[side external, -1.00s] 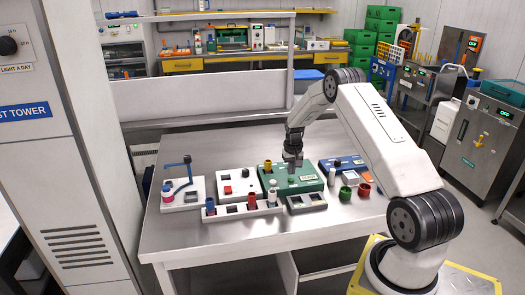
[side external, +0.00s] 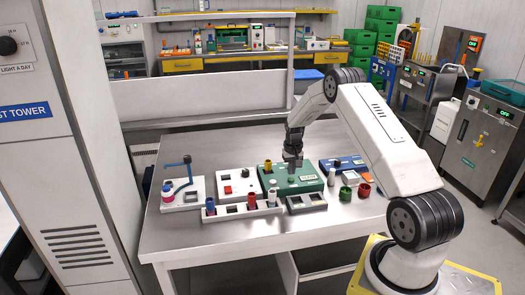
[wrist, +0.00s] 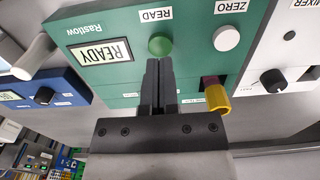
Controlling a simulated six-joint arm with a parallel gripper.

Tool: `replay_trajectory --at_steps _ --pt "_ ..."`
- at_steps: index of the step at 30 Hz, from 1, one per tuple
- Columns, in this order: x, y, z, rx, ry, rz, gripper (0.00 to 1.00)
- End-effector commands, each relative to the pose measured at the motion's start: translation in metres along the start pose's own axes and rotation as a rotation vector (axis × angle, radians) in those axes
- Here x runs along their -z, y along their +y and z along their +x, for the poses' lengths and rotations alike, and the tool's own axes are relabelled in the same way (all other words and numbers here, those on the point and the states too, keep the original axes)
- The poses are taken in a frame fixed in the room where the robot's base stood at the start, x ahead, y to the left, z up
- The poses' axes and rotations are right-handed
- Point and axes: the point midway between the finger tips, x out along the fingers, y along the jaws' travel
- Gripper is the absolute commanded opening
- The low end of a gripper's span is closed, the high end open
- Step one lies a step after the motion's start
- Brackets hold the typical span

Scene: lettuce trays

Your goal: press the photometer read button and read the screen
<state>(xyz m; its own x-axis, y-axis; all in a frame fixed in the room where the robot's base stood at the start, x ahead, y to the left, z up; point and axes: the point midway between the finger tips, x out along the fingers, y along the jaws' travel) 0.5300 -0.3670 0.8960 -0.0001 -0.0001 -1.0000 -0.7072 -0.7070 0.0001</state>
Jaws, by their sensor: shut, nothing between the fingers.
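The green photometer (side external: 276,182) stands on the bench and fills much of the wrist view (wrist: 130,85). Its screen (wrist: 102,52) reads READY. The round green button (wrist: 160,45) is labelled READ, and a white button (wrist: 226,38) beside it is labelled ZERO. My gripper (side external: 292,164) is over the photometer, pointing down. In the wrist view the fingers (wrist: 158,64) are together and empty, their tips at the edge of the READ button. I cannot tell whether they touch it.
A yellow-topped tube (wrist: 217,98) stands in the photometer near my fingers. The white mixer (side external: 238,186) is on its left and a blue device (side external: 343,164) on its right. A white rack (side external: 243,210) with tubes and a grey box (side external: 306,203) are in front. Bench is clear at front.

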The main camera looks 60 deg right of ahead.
Motion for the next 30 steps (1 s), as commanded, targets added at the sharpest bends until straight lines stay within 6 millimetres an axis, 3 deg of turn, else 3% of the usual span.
replay_trajectory --at_steps 30 --pt "0.0003 0.0 0.0092 0.0 0.0 0.0 0.0"
